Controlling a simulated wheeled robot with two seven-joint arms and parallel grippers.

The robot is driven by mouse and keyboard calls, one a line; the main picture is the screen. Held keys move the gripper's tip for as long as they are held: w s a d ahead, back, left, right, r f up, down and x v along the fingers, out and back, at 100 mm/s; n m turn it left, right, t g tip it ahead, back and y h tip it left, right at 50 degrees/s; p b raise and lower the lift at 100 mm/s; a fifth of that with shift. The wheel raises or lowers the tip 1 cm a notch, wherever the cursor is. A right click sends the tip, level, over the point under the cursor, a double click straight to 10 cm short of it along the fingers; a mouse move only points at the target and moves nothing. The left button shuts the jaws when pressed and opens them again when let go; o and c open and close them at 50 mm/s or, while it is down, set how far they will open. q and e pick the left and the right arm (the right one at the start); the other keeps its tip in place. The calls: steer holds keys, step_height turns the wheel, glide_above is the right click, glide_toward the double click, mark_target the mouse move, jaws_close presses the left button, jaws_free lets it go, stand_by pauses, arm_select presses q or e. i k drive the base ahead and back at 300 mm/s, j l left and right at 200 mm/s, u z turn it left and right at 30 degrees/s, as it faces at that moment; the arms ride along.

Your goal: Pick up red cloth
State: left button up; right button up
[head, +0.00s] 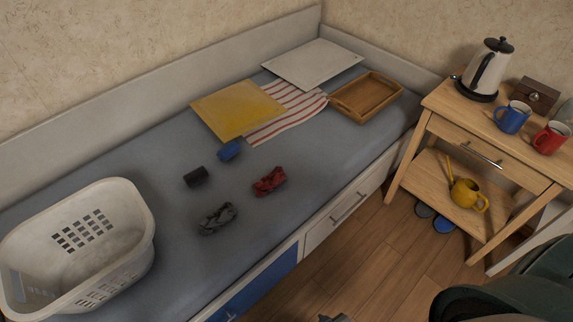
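A small crumpled red cloth (269,181) with dark patches lies on the grey-blue bed-like surface (330,165), near its front edge. A crumpled grey-black cloth (217,219) lies to its lower left. A black rolled item (196,177) and a blue one (229,150) lie to its upper left. Nothing touches the red cloth.
A white laundry basket (128,205) stands at the left. Behind are a yellow board (237,108), a red-striped cloth (287,115), a white board (312,63) and a wooden tray (367,96). A side table (455,110) with kettle (487,70) and mugs stands right. Bare surface surrounds the red cloth.

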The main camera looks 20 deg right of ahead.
mark_target(275, 179)
steer(key=i+l, duration=0.1)
steer(key=l, duration=0.25)
steer(key=i+l, duration=0.1)
steer(key=l, duration=0.3)
steer(key=i+l, duration=0.1)
steer(key=l, duration=0.25)
steer(key=i+l, duration=0.1)
steer(key=l, duration=0.25)
